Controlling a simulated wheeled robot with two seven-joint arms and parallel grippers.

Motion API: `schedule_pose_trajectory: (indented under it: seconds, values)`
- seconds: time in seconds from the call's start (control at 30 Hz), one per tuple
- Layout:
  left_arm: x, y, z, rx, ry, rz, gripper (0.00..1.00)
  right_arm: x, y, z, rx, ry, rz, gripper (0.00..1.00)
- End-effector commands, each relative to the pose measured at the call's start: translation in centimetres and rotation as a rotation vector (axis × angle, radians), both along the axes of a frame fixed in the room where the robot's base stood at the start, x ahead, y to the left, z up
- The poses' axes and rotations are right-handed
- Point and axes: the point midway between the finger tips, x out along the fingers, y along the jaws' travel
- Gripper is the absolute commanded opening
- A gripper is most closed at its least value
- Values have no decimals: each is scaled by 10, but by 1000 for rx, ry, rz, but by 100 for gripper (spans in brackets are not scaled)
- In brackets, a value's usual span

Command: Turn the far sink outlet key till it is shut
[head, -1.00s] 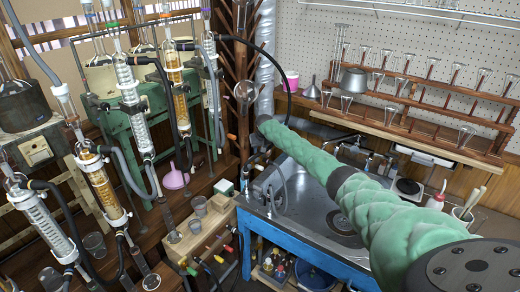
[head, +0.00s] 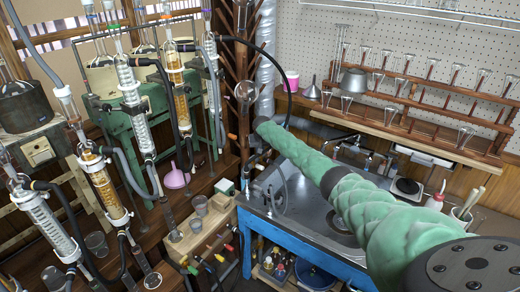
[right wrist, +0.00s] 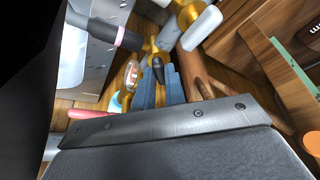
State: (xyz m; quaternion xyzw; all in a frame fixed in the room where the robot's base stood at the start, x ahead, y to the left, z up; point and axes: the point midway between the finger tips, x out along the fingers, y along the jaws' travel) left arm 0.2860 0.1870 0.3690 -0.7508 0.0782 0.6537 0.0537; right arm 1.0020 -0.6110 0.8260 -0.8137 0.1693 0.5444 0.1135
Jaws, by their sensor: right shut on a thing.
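My right arm, in a green sleeve, reaches across the sink (head: 300,222) to its far left corner in the head view. In the right wrist view the blue fingers of my right gripper (right wrist: 158,92) are shut on a small dark key (right wrist: 158,69). The key sits beside a brass outlet fitting (right wrist: 150,48). The fingers hide part of the key, so its exact angle cannot be told. In the head view the key cannot be made out clearly at the wrist. My left gripper is in neither current view.
A wooden rack of glass flasks (head: 408,102) stands behind the sink. A round flask (head: 245,92) hangs near the arm's far end. The steel sink top is mostly clear.

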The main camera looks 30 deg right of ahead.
Motion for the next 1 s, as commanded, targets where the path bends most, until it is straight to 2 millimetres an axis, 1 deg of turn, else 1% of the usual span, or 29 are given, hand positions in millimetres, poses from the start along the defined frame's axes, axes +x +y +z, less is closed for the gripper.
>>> schedule_pose_trajectory:
  seconds: [0.03, 0.2, 0.33, 0.47, 0.73, 0.77, 0.83, 0.87, 1.0]
  values:
    - [0, 3, -3, 3, -5, -1, 42, 0, 3, 3, 3, 1, -42, 0]
    - [-5, 7, -22, 8, -16, -4, 42, 1, 3, 2, 0, 0, -187, 0]
    - [-6, 9, -29, 9, -21, -5, 42, 2, 4, 1, 0, 0, -261, 0]
    - [-6, 10, -31, 9, -23, -5, 42, 2, 3, 0, 1, -1, -288, 0]
    - [-6, 10, -31, 8, -24, -5, 42, 2, 2, 0, -1, -2, -289, 0]
    - [-6, 10, -31, 8, -24, -5, 42, 2, 2, 0, -1, -2, -289, 18]
    - [-6, 10, -31, 9, -23, -4, 42, 2, 2, 0, -1, -2, -289, 31]
    - [-6, 10, -31, 10, -23, -4, 42, 2, 2, 0, -1, -2, -288, 34]
    - [-5, 10, -31, 9, -24, -4, 42, 2, 3, 0, -1, -1, -288, 34]
